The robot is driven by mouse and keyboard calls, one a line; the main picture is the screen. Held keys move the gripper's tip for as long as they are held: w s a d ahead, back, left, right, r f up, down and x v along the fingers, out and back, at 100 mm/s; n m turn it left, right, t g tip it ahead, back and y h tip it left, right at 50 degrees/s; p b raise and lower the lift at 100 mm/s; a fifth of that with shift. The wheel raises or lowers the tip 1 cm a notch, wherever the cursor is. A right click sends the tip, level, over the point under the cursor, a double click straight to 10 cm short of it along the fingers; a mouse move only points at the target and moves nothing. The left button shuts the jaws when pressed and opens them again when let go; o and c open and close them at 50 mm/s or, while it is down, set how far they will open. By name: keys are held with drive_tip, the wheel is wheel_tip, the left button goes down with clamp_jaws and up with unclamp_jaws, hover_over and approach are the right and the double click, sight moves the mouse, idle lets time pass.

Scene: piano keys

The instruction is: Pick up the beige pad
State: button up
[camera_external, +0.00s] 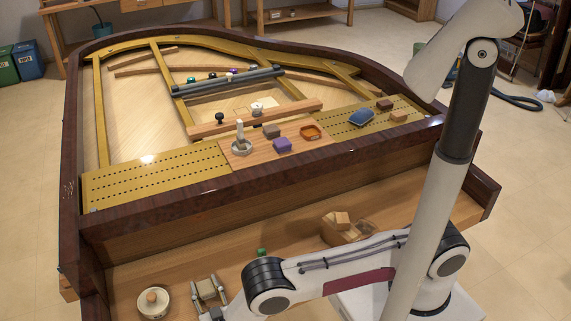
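A small tan block (399,117), the closest match to a beige pad, lies on the yellow perforated strip at the right of the piano frame. A dark brown block (385,104) lies just behind it. A blue cushion-like pad (361,118) lies to its left. My arm stands in the right foreground, and its pale upper link rises past the right end of the piano.
A wooden board (242,163) holds a purple block (282,145), an orange dish (310,132), a grey-brown block (271,131) and a pale upright item (240,138). The piano's dark raised rim (250,190) runs in front. A lidded pot (153,301) stands on the lower ledge.

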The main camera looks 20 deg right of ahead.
sight(205, 287)
drive_tip(key=shift+r, duration=0.15)
drive_tip(key=shift+r, duration=4.9)
